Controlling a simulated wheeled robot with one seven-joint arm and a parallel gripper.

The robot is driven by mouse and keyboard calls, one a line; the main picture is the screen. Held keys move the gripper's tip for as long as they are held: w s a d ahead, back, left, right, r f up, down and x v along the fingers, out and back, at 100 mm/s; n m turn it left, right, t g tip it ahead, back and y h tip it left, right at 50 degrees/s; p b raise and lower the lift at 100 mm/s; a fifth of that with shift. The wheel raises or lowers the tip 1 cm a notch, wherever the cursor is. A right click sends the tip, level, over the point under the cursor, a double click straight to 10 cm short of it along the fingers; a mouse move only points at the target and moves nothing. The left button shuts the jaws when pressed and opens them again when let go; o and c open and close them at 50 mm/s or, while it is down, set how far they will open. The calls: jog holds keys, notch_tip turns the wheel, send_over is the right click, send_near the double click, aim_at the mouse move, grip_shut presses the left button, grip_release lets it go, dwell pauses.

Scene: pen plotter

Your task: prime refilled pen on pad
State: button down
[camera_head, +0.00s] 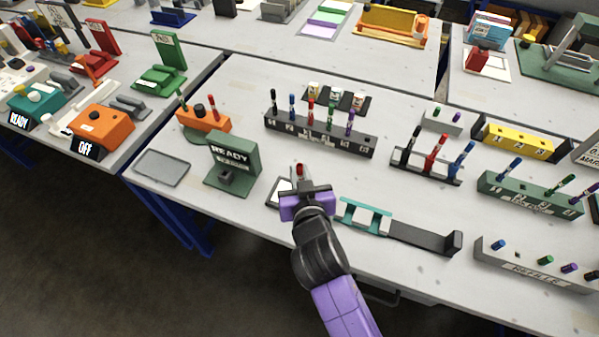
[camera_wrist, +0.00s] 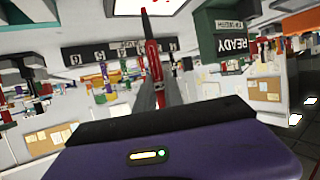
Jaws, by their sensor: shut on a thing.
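My gripper (camera_head: 303,185) is shut on a red pen (camera_head: 299,169) near the front edge of the table. The pen's red body also shows in the wrist view (camera_wrist: 153,60), between the fingers. A white pad with a dark border (camera_head: 281,192) lies on the table, partly hidden behind my gripper. In the wrist view, the pad (camera_wrist: 150,6) is at the top edge, and the pen's dark end overlaps it. I cannot tell whether the tip touches the pad.
A green READY stand (camera_head: 233,158) is close on the left, with a grey tray (camera_head: 163,167) beyond it. A teal and black fixture (camera_head: 410,232) lies close on the right. A dark numbered pen rack (camera_head: 320,136) stands behind. Other pen racks fill the right side.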

jog(key=shift+f+b, duration=0.5)
jog(key=shift+f, duration=0.2)
jog(key=shift+r, duration=0.1)
jog(key=shift+r+p, duration=3.2)
jog(key=shift+r, duration=0.65)
